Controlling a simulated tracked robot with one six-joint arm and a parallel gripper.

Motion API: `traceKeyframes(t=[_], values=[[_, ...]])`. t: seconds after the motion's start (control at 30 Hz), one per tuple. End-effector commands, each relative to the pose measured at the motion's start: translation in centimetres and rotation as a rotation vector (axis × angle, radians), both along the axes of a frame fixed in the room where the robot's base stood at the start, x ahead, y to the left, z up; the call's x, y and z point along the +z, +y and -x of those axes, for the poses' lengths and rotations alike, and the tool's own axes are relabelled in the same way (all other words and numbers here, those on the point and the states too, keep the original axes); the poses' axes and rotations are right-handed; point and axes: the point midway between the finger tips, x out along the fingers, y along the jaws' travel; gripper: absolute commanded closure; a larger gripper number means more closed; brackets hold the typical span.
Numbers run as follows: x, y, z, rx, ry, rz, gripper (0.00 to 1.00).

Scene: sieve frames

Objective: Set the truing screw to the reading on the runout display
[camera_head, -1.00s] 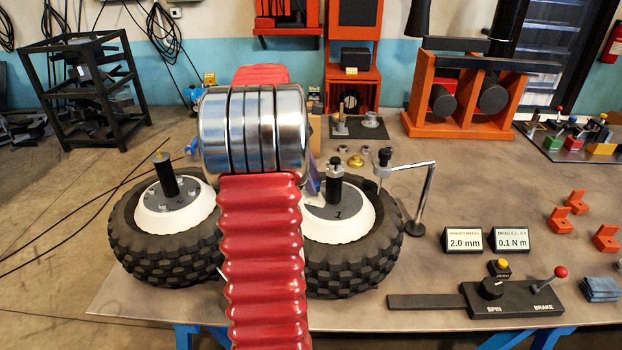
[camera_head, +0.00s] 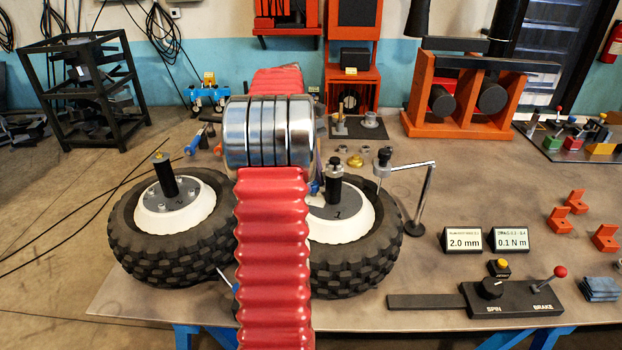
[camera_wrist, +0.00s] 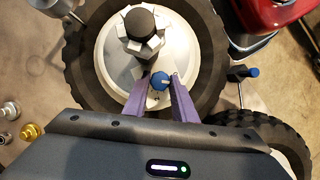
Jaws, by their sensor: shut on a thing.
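In the wrist view, my gripper (camera_wrist: 160,88) has its two purple fingers shut on a small blue knob with a white mark, the truing screw (camera_wrist: 160,80). The screw sits on the white hub (camera_wrist: 103,62) of the wheel marked 1, beside its black-topped spindle (camera_wrist: 140,24). In the head view, my red and silver arm hides most of the gripper and the hub's left side. The runout display (camera_head: 464,239) reads 2.0 mm. The drag display (camera_head: 512,239) beside it reads 0.1 N m.
A gauge arm on a stand (camera_head: 424,198) reaches over the right of wheel 1 (camera_head: 375,255). A second wheel (camera_head: 135,235) lies to the left. The spin and brake box (camera_head: 515,300) stands at the front right.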

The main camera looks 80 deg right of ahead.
Motion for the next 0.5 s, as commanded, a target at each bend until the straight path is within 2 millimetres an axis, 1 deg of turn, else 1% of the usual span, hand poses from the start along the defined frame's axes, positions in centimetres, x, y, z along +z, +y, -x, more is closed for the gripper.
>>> traceKeyframes(t=[0.5], values=[[0.04,-0.29,0.38,-0.477,0.0,0.001,0.98]])
